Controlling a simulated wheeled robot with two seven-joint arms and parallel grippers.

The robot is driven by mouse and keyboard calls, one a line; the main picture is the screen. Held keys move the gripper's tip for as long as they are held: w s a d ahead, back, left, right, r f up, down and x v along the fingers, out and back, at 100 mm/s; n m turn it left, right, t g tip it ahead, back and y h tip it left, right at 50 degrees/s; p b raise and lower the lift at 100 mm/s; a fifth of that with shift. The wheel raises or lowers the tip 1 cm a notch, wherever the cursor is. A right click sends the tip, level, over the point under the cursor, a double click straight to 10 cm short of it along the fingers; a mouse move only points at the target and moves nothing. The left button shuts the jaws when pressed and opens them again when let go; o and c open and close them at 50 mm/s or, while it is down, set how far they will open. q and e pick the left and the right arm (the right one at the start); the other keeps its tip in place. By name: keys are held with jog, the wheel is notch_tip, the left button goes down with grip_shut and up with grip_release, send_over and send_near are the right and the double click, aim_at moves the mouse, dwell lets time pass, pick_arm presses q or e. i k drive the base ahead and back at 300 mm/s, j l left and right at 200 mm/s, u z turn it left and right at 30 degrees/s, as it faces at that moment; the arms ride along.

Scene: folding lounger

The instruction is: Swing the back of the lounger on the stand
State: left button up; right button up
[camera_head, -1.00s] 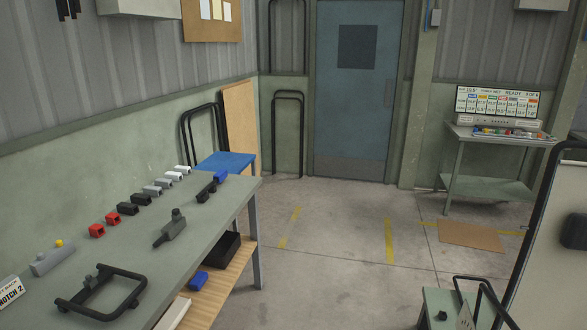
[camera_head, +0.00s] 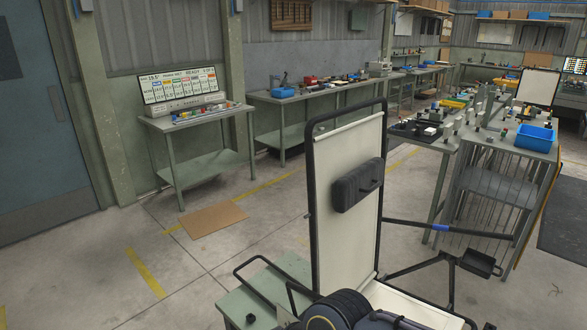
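The lounger's back (camera_head: 338,240) is a cream panel in a black tube frame and stands nearly upright, right of the middle. A dark cushion (camera_head: 357,184) is fixed to its upper part. Part of a cream seat (camera_head: 410,303) shows below it at the bottom edge. A black bar with a blue band (camera_head: 412,228) runs right from the back. A low green stand (camera_head: 262,293) is at the lower left of the back, with a black knob on it. Dark rounded parts, probably my arm, cover the foot of the back. Neither gripper can be made out.
A bench with a lit display (camera_head: 180,87) stands at the left. A long bench (camera_head: 322,95) runs along the wall. A cluttered table with a blue bin (camera_head: 535,137) is at the right. Bare floor with a brown mat (camera_head: 212,220) lies to the left.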

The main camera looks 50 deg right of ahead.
aim_at(347, 243)
jog(key=i+z, duration=0.25)
jog(key=i, duration=0.2)
jog(key=i+j+z, duration=0.25)
jog(key=i, duration=0.15)
jog(key=i+j+z, duration=0.25)
jog(key=i, duration=0.15)
jog(key=i+j+z, duration=0.25)
jog(key=i, duration=0.15)
jog(key=l, duration=0.1)
